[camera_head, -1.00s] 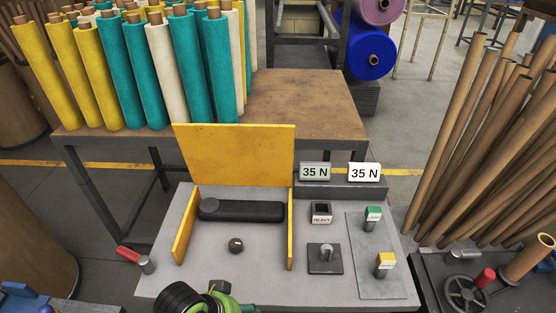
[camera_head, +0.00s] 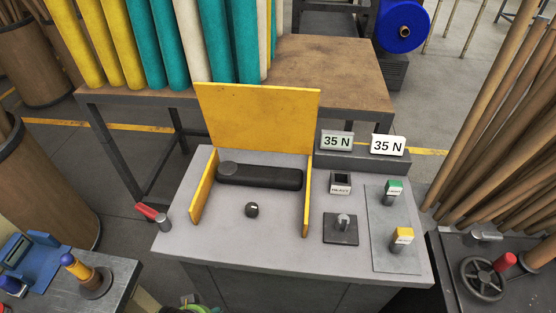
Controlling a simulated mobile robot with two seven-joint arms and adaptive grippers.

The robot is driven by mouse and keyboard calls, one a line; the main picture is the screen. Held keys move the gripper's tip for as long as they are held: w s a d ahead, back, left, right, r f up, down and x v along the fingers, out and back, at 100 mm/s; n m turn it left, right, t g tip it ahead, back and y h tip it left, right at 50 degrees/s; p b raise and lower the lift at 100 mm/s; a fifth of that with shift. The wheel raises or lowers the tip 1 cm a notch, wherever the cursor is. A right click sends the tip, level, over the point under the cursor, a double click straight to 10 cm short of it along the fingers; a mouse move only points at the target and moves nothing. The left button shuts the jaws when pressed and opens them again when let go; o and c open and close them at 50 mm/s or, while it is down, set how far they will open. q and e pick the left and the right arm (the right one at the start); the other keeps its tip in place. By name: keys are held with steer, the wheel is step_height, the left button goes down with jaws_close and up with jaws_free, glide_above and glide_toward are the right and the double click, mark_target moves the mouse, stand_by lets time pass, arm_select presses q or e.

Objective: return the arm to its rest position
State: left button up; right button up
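A small part of my own arm, green and black, shows at the bottom edge of the head view. No gripper fingers can be seen there, and I cannot tell which arm it is. The grey control console (camera_head: 190,250) stands in the middle. On it are a yellow guard (camera_head: 258,118), a black roller-shaped bar (camera_head: 262,177), a black knob (camera_head: 252,210), a red-handled lever (camera_head: 152,213), a grey switch on a dark plate (camera_head: 342,222), a green button (camera_head: 393,188) and a yellow button (camera_head: 402,237). Nothing of mine touches them.
Two "35 N" signs (camera_head: 337,141) stand at the console's back right. A brown table (camera_head: 320,75) with upright felt rolls (camera_head: 185,40) is behind. Cardboard tubes (camera_head: 500,120) and a handwheel (camera_head: 482,279) are at right. A side bench (camera_head: 125,280) is at left.

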arm_select(q)
step_height(320, 180, down, 14)
steer(key=s+b, duration=0.2)
steer(key=s, duration=0.1)
steer(key=s+a+f+g+b, duration=0.2)
steer(key=s+a+f+b, duration=0.1)
steer(key=s+f, duration=1.3)
step_height(320, 180, down, 4)
steer(key=shift+f+b, duration=0.15)
steer(key=shift+b, duration=0.65)
